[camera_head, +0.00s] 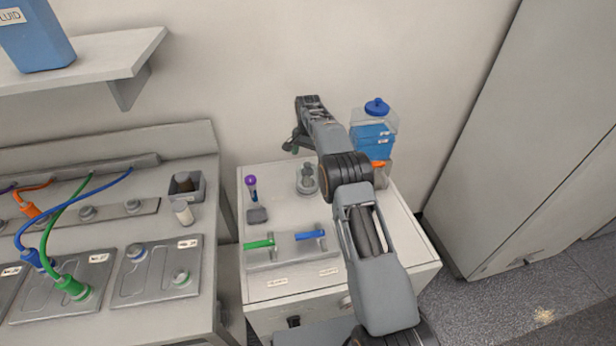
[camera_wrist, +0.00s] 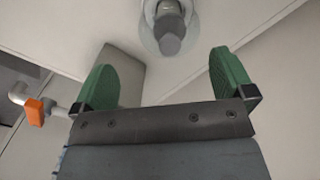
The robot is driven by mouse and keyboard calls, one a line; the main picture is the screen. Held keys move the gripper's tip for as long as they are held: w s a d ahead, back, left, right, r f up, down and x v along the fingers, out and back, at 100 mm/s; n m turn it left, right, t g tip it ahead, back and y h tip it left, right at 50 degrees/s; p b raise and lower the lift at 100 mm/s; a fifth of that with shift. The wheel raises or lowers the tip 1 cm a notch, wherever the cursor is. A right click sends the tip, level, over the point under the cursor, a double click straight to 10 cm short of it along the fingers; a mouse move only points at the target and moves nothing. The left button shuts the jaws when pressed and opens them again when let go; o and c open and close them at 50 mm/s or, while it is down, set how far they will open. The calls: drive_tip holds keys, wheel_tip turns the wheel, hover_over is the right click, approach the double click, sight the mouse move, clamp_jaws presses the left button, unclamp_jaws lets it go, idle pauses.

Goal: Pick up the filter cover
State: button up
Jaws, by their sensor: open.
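The filter cover (camera_head: 306,180) appears to be the grey round piece with an upright knob on top of the white cabinet, partly beside my arm in the head view. In the wrist view the grey knob of the filter cover (camera_wrist: 170,38) stands on a paler round base at the top, beyond and between my fingertips. My gripper (camera_wrist: 164,80) has two green-padded fingers spread wide with nothing between them. In the head view my gripper (camera_head: 290,146) is above and behind the cover, near the wall, apart from it.
A clear container with blue liquid (camera_head: 372,138) stands at the cabinet's back right. An orange-handled tap (camera_wrist: 36,110) shows at left in the wrist view. A purple-topped tool (camera_head: 251,184), a green handle (camera_head: 259,244) and a blue handle (camera_head: 310,235) are nearby. The cabinet's front right is partly hidden by my arm.

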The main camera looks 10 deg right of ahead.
sight(306, 164)
wheel_tip(306, 164, up, 6)
drive_tip(key=w+m, duration=0.2)
drive_tip(key=m, duration=0.1)
drive_tip(key=f, duration=0.2)
drive_tip(key=f+m+b, duration=0.1)
drive_tip(key=f, duration=0.1)
drive_tip(key=s+f+m+b, duration=0.1)
drive_tip(key=f, duration=0.2)
drive_tip(key=shift+a+f+p, duration=0.15)
drive_tip(key=shift+f+p, duration=0.2)
drive_tip(key=shift+f, duration=1.4)
drive_tip(key=shift+a+f+p, duration=0.1)
drive_tip(key=shift+f+p, duration=0.25)
drive_tip(key=shift+f, duration=1.35)
drive_tip(key=c, duration=0.6)
drive_tip(key=shift+r, duration=0.1)
drive_tip(key=shift+c, duration=0.2)
